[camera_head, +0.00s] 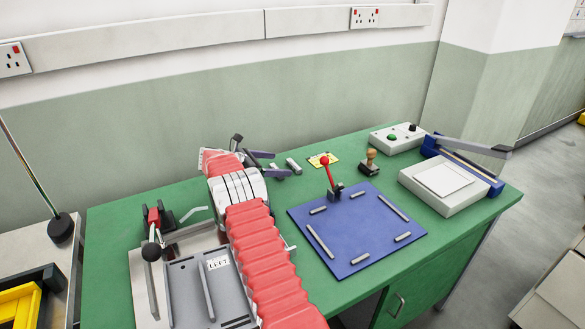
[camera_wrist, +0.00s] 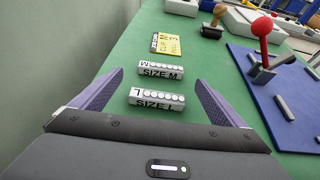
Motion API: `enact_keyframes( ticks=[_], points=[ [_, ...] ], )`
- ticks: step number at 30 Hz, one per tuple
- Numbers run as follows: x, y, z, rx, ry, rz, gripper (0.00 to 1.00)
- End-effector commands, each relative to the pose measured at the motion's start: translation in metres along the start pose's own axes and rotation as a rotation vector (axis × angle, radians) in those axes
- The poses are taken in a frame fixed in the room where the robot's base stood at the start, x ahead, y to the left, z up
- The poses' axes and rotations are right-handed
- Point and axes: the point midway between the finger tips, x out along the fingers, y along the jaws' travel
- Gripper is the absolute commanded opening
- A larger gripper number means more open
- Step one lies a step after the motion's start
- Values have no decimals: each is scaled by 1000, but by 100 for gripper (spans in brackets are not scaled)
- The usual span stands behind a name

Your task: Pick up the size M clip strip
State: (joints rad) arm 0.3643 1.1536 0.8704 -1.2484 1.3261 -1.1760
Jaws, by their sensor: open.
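The size M clip strip (camera_wrist: 161,70) is a small pale bar marked "SIZE M" with a row of round dots. It lies on the green bench, ahead of my fingertips in the wrist view. It also shows as a small grey bar in the head view (camera_head: 293,166). A similar strip marked "SIZE L" (camera_wrist: 157,99) lies nearer to me, between my two purple fingers. My gripper (camera_wrist: 160,80) is open and empty, with its fingers spread on either side of the size L strip. In the head view my gripper (camera_head: 270,163) is just left of the size M strip.
A yellow card (camera_wrist: 166,44) lies beyond the strips, with a wooden-handled stamp (camera_head: 371,163) farther on. A blue plate (camera_head: 355,232) with an upright red-knobbed lever (camera_head: 327,170) stands to the right. A grey fixture marked "LEFT" (camera_head: 185,282) is at the front left.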

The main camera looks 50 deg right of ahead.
Motion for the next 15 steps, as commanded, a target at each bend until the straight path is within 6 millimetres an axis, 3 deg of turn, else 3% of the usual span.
enact_keyframes(
  ticks=[4, 15],
  points=[
    [10, 0, 0, 0, 0, 1, 94],
    [13, 0, 0, 0, 0, 1, 94]
  ],
)
